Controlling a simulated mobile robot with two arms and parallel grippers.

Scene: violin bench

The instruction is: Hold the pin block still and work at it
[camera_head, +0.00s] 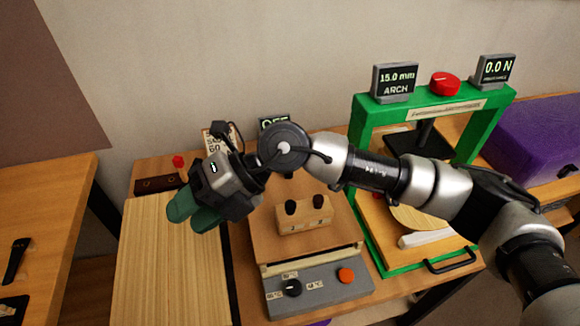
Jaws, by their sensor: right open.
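The pin block (305,224) is a small light wooden block with two dark round-topped pegs, marked 1 and 2. It sits on the wooden plate of a bench device, right of my right gripper. My right gripper (190,212) has green fingers and is open, with nothing seen between them. It is over the striped wooden board (170,270), apart from the block. My left gripper is not in view.
In front of the block is a grey control panel (318,297) with a black knob (291,288) and an orange button (346,275). A green press frame (362,125) with displays stands to the right, partly behind my right arm. A purple case (535,135) lies at far right.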

